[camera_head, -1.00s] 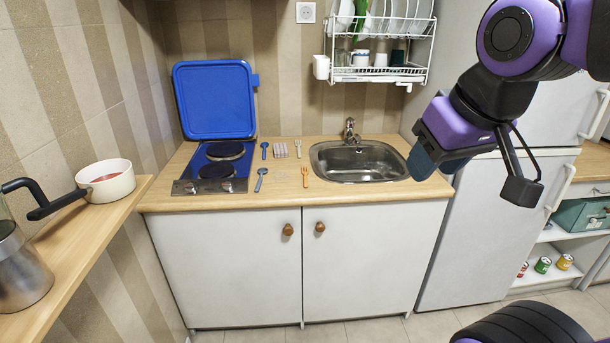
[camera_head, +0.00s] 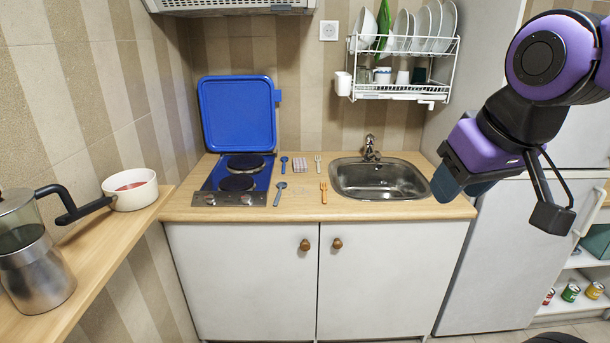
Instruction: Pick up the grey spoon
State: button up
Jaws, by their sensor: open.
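The grey spoon (camera_head: 280,194) lies on the wooden counter, just right of the hob's front half, bowl end toward the back. A blue spoon (camera_head: 284,164) lies behind it. My gripper (camera_head: 501,201) is at the right of the view, raised in front of the fridge and well to the right of the spoon. It is open, its fingers spread wide, with nothing between them.
The hob (camera_head: 208,184) has its blue lid (camera_head: 238,113) standing open. An orange fork (camera_head: 323,193), a pale fork (camera_head: 318,165) and a striped cloth (camera_head: 301,163) lie near the sink (camera_head: 380,180). A pan (camera_head: 131,190) and coffee pot (camera_head: 36,271) stand on the left shelf.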

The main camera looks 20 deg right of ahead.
aim_at(281, 185)
jog(key=i+u, duration=0.1)
jog(key=i, duration=1.55)
